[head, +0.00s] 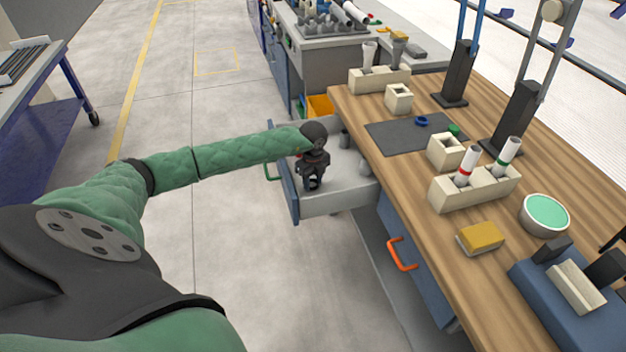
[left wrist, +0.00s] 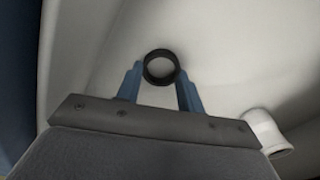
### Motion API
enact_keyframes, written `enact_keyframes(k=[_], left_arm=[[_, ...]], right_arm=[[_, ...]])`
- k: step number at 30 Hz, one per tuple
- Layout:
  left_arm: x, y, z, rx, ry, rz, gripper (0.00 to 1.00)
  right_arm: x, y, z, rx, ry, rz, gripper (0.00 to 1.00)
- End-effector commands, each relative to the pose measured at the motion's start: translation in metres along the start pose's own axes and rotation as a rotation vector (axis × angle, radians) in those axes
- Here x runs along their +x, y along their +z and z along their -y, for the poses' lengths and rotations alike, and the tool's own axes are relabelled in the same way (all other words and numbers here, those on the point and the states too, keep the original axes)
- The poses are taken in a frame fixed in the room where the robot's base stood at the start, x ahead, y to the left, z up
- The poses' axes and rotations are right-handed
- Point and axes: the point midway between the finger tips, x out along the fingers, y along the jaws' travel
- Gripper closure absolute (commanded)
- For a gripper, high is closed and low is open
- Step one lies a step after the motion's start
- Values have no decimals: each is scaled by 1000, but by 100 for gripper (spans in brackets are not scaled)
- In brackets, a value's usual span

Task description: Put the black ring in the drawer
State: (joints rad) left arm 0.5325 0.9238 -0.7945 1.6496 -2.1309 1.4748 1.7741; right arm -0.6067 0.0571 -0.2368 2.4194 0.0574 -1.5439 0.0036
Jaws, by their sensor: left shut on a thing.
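The drawer (head: 340,197) under the wooden bench is pulled open, with a pale inside and a green handle on its blue front. My left gripper (head: 313,184) points down inside the drawer. In the left wrist view, the black ring (left wrist: 161,83) sits between the blue fingertips of my left gripper (left wrist: 160,78), which is shut on it. The pale drawer inside lies behind the ring; whether the ring touches it I cannot tell. In the head view the ring cannot be made out behind the gripper. My right gripper does not show.
A pale pipe fitting (left wrist: 270,134) lies in the drawer beside the gripper. On the bench stand a dark mat (head: 395,135) with blue and green rings, cream holders (head: 450,195) with tubes, a bowl (head: 544,214) and a yellow sponge (head: 480,238). An orange handle (head: 402,254) marks another drawer.

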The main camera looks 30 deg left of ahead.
Motion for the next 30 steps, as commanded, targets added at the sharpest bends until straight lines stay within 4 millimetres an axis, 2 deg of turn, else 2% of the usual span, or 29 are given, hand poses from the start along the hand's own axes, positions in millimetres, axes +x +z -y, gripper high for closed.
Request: enact_keyframes(k=[7,8,11,23,30], left_arm=[[3,0,0,0,0,0,83],[3,0,0,0,0,0,61],[2,0,0,0,0,0,41],[-3,0,0,1,-1,0,41],[-38,1,0,1,-2,2,41]], right_arm=[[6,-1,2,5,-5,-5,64],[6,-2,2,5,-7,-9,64],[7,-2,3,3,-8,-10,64],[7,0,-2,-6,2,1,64],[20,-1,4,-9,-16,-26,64]])
